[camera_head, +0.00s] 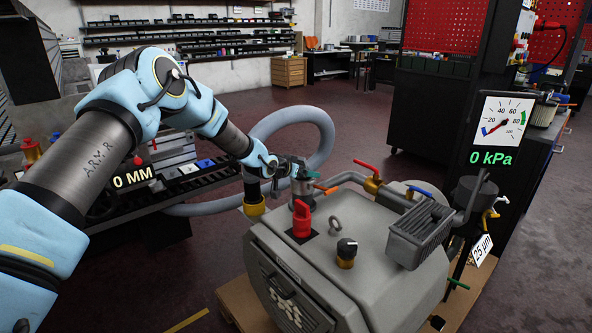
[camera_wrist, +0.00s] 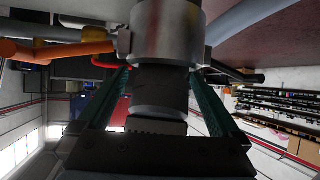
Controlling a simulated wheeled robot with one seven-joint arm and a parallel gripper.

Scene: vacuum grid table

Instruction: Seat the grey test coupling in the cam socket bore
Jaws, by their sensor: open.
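The grey test coupling (camera_wrist: 160,92) shows in the wrist view as a dark grey cylinder between my two teal fingers. Its end meets the paler metal collar of the cam socket (camera_wrist: 166,38), and the two are in line. How deep it sits in the bore is hidden by the collar. The socket has an orange lever on its left and a dark lever on its right. My gripper (camera_wrist: 161,76) is open, with one finger on each side of the coupling. In the head view the socket (camera_head: 303,184) stands behind the red knob, and the coupling is hard to make out.
The grey pump housing (camera_head: 345,255) carries a red knob (camera_head: 301,218), a black dial (camera_head: 347,252) and a ring. A pipe with a red-handled valve (camera_head: 372,180) runs right. A thick grey hose (camera_head: 325,130) loops behind. The gauge (camera_head: 503,123) reads 0 kPa.

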